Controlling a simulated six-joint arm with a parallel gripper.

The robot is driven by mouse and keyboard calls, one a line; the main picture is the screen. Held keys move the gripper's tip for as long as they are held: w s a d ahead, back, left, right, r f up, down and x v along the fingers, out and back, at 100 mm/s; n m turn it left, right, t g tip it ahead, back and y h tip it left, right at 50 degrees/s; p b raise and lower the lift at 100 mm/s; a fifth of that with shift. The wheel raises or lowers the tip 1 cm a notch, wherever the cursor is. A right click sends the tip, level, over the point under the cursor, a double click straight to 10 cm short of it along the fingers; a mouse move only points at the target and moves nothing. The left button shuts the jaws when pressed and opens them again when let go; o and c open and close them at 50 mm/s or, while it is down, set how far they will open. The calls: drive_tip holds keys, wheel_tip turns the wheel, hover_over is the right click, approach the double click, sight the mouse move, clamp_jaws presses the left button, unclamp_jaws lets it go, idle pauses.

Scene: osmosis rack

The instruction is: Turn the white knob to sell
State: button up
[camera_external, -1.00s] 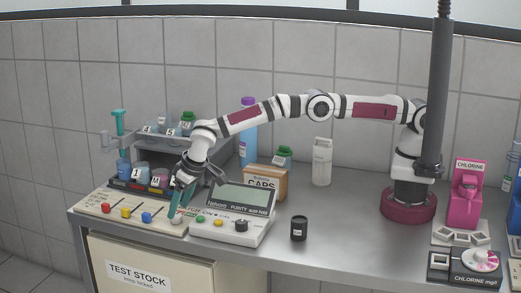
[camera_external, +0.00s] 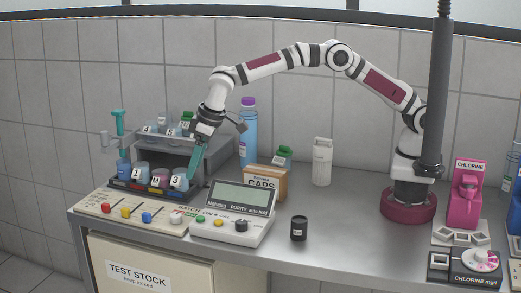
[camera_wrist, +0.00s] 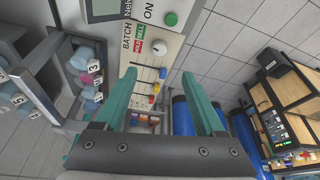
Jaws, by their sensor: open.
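The white knob (camera_external: 176,217) sits at the right end of the cream button panel (camera_external: 130,214), beside the purity meter. In the wrist view the white knob (camera_wrist: 159,47) is next to a red and a green label under the word BATCH; the green one seems to read SELL. Which label the knob points at is too small to tell. My gripper (camera_external: 192,179) has teal fingers and is raised above the panel, clear of the knob. In the wrist view my gripper (camera_wrist: 158,76) is open, with nothing between its fingertips.
Red, yellow and blue knobs (camera_external: 146,217) line the panel to the left. The purity meter (camera_external: 231,225) stands right of it. Several labelled jars (camera_external: 156,178) stand behind on a rack. A black canister (camera_external: 299,228) is farther right. Air above the panel is free.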

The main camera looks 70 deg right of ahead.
drive_tip(key=w+d+n+y, duration=0.1)
drive_tip(key=d+n+y, duration=0.15)
drive_tip(key=n, duration=0.35)
approach(177, 213)
drive_tip(key=x, duration=0.8)
drive_tip(key=shift+a+f, duration=0.15)
drive_tip(key=shift+f, duration=0.05)
drive_tip(key=shift+c, duration=0.4)
